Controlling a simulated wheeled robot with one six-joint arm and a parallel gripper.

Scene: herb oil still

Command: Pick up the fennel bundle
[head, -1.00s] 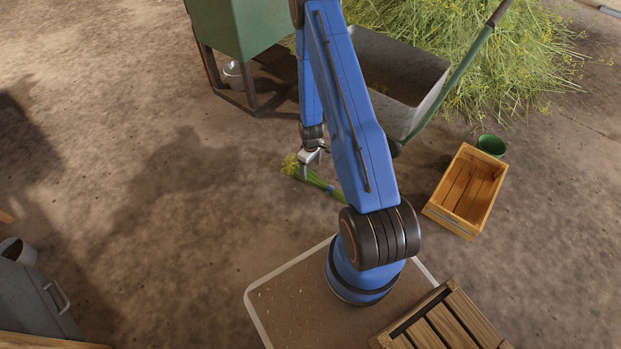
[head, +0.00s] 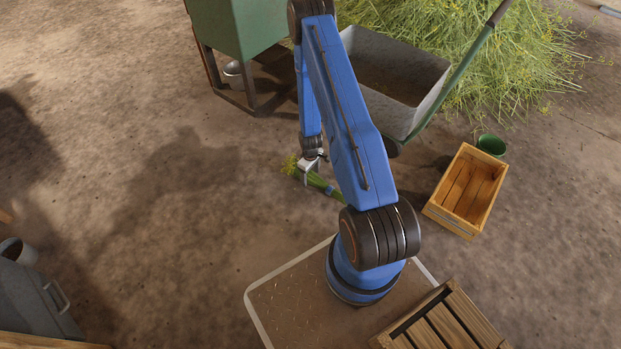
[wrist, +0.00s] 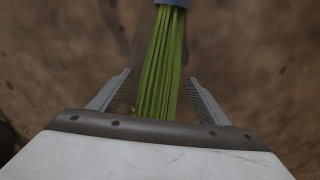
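The fennel bundle (head: 319,181) lies on the dirt floor, green stems with a yellow-flowered end at the left and a blue band near the right. My gripper (head: 308,172) is down at the bundle near its flowered end. In the wrist view, the green stems of the fennel bundle (wrist: 162,65) run between the two fingers of my gripper (wrist: 158,92). The fingers are apart, with a gap on each side of the stems. The blue band shows at the top edge there. The flowered end is hidden by the gripper body in the wrist view.
A wooden crate (head: 440,215) and a green bucket (head: 491,145) stand to the right. A grey wheelbarrow (head: 428,95) stands behind, near a heap of cut herbs (head: 500,70). A green hopper (head: 240,25) on legs is at upper left. The floor left of the bundle is clear.

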